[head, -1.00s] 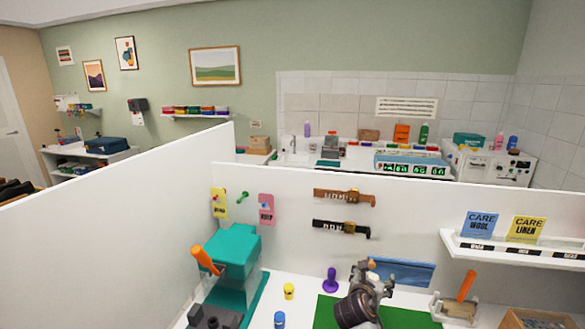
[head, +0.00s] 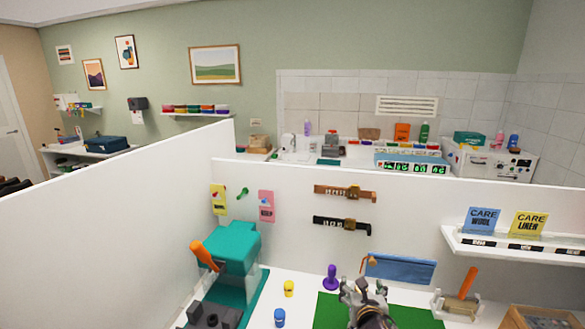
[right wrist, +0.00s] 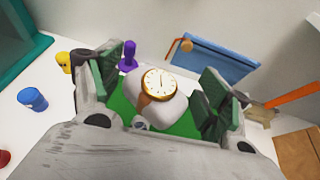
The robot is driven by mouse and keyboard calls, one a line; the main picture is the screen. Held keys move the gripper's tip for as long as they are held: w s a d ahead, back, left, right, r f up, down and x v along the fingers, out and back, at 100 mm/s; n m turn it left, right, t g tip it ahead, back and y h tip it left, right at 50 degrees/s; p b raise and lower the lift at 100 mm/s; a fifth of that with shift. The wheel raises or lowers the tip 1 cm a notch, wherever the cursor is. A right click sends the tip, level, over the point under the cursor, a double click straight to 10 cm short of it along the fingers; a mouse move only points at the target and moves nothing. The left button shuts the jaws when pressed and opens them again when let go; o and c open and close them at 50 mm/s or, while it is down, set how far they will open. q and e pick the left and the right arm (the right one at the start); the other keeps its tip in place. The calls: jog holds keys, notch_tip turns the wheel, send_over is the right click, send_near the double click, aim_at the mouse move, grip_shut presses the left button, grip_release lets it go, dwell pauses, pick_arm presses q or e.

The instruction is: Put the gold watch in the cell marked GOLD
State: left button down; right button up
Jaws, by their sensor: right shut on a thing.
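In the right wrist view a gold watch (right wrist: 159,83) with a white round dial sits with a rounded white cushion (right wrist: 160,110) between the green-padded fingers of my right gripper (right wrist: 163,92). That gripper is shut on it, above the green mat (right wrist: 122,104). In the head view my right gripper (head: 365,293) is over the green mat (head: 327,311), and the watch is hidden there. I cannot make out a cell marked GOLD. A wooden box (head: 520,312) is cut off at the lower right. My left gripper is not in view.
A teal machine (head: 228,248) is farther left. A blue panel (head: 400,268) is behind the mat; an orange-handled tool (head: 467,283) stands to the right.

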jog(key=s+d+f+n+y+b, duration=0.1)
jog(key=s+d+f+y+b, duration=0.1)
jog(key=s+f, duration=0.6)
notch_tip(320, 180, down, 4)
jog(key=shift+s+d+f+n, duration=0.2)
jog(key=shift+s+n, duration=0.05)
jog(key=shift+n, duration=0.15)
